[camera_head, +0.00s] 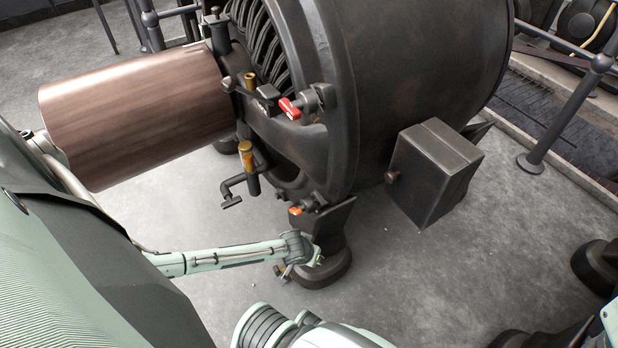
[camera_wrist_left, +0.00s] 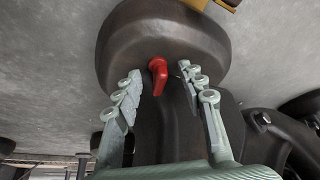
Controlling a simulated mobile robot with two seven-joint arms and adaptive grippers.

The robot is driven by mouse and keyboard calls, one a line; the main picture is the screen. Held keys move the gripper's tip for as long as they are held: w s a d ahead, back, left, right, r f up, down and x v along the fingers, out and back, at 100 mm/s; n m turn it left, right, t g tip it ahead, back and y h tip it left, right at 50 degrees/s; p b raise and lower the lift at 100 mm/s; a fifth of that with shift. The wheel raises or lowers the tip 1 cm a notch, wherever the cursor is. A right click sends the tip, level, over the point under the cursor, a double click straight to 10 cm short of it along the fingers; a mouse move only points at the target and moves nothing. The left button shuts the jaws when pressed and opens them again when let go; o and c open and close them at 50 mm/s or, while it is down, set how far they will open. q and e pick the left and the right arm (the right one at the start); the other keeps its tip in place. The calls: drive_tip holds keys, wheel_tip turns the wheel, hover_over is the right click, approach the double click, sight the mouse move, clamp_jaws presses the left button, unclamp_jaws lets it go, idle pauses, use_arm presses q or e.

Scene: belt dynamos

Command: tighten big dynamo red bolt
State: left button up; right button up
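The big dynamo (camera_head: 420,60) is a large dark drum at the upper middle of the head view. A red bolt handle (camera_head: 290,108) sits on its front rim, with an orange one (camera_head: 296,210) lower down by the foot. My left gripper (camera_head: 302,262) is low beside the dynamo's dark foot (camera_head: 325,278). In the left wrist view, the left gripper (camera_wrist_left: 160,72) is open, and a red bolt (camera_wrist_left: 158,76) shows between its spread fingertips against a dark rounded body. Gaps show on both sides of it. I cannot tell which bolt this is. My right gripper is out of view.
A brown cylinder (camera_head: 140,110) extends left from the dynamo. A brass fitting with a bent crank (camera_head: 247,165) stands out in front. A dark box (camera_head: 432,170) is at its right. Railing (camera_head: 565,115) runs along the right. Grey floor (camera_head: 430,285) is open at the lower right.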

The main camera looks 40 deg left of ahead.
use_arm(q)
clamp_jaws()
drive_tip(key=shift+a, duration=0.25)
idle(0.9)
unclamp_jaws()
drive_tip(key=shift+o, duration=0.5)
drive_tip(key=v, duration=1.2)
